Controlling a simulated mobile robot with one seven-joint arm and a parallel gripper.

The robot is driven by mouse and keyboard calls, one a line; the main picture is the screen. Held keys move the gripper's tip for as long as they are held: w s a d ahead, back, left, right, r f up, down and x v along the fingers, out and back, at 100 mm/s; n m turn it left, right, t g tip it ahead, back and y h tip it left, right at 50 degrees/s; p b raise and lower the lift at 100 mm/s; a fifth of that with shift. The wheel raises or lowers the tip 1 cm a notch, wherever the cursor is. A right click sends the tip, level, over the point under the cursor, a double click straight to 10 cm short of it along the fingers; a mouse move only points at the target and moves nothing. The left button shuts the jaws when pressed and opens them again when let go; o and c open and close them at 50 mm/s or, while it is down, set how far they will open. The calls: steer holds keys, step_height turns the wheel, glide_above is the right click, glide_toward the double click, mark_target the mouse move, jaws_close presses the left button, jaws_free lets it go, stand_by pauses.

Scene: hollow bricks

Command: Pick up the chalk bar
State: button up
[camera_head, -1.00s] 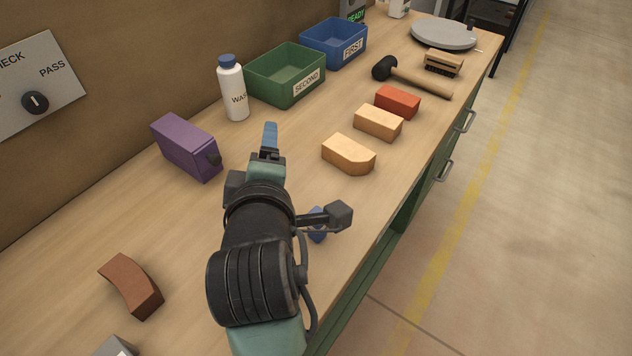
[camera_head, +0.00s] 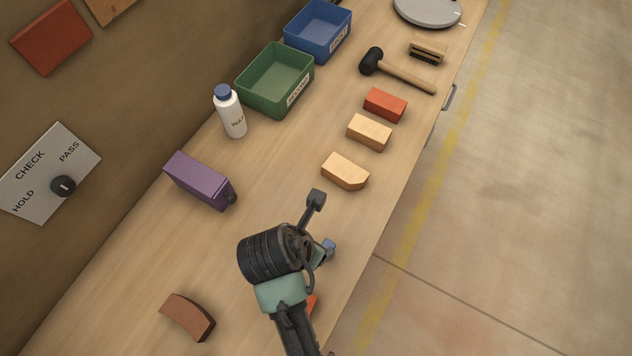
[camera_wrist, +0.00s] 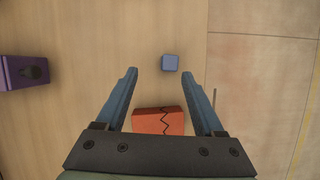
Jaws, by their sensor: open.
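The chalk bar, a small blue block (camera_wrist: 170,62), lies on the bench near its front edge. In the head view a bit of blue (camera_head: 329,246) beside my wrist looks like it, mostly covered by my arm. My gripper (camera_wrist: 160,73) points down at the bench in the wrist view, its two blue fingers wide apart and empty. The chalk bar shows just past the fingertips, nearer the right finger. I cannot tell the height above it. In the head view my wrist hides the fingers.
A purple block (camera_head: 200,181) is left, a brown curved brick (camera_head: 187,316) near, and a cut-cornered tan brick (camera_head: 345,171) beyond. The bench (camera_head: 270,215) is clear between them.

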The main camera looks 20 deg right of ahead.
mark_target(326, 246)
steer(key=shift+s+d+f, duration=0.25)
steer(key=shift+f, duration=0.25)
steer(key=shift+s+d+f, duration=0.25)
steer(key=shift+f, duration=0.25)
steer(key=x, duration=0.4)
steer(key=shift+w+f, duration=0.3)
steer(key=shift+f, duration=0.05)
steer(key=shift+s+d+f, duration=0.2)
steer(key=shift+d+f, duration=0.05)
steer(key=shift+f, duration=0.05)
steer(key=shift+p+x, duration=0.3)
steer(key=shift+x, duration=1.95)
steer(key=shift+s, duration=0.1)
steer(key=shift+c, duration=0.2)
jaws_close()
